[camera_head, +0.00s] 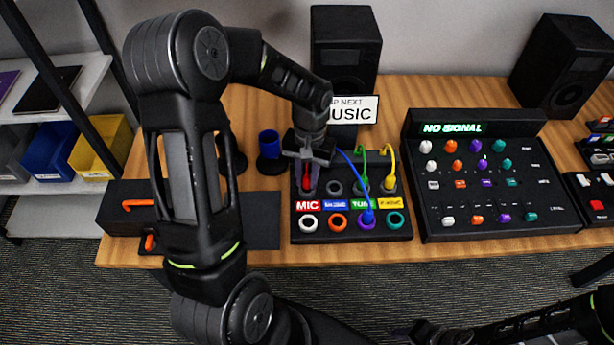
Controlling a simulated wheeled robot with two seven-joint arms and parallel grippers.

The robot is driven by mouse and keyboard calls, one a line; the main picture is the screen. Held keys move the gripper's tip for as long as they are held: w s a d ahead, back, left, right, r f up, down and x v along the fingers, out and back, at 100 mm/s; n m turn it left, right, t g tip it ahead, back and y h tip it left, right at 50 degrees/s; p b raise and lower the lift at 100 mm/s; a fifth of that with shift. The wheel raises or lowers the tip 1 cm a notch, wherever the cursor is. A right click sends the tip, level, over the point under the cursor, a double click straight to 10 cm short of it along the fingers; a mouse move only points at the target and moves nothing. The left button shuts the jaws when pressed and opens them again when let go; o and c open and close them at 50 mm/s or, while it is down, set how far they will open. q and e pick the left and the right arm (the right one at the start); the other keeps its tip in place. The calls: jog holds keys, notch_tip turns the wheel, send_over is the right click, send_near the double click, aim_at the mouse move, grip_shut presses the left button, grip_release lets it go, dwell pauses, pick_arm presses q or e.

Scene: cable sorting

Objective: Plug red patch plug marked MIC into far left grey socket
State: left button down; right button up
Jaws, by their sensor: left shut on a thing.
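The red plug (307,183) is at the back-row position on the far left of the black patch panel (350,238), behind the red MIC label (308,205). My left gripper (308,163) is shut on this plug from above and hides its upper part. I cannot tell whether the plug is still seated in the panel. The pale grey socket (308,223) at the far left of the front row is empty. My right gripper (422,332) is at the bottom edge, dark and partly cut off, away from the panel.
A blue plug (368,217) sits in the purple front socket. Green (361,183) and yellow (389,182) plugs stand in the back row. The orange (337,223) and teal (396,220) sockets are empty. A mixer (480,225) stands to the right, a blue cup (269,143) behind left.

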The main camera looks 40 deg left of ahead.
pick_arm(q)
jog(key=shift+f, duration=0.3)
dwell(0.4)
jog(key=c, duration=1.2)
grip_release()
jog(key=shift+o, duration=0.7)
jog(key=o, duration=0.4)
jog(key=shift+r, duration=0.1)
jog(key=shift+r+p, duration=2.3)
jog(key=shift+r, duration=1.2)
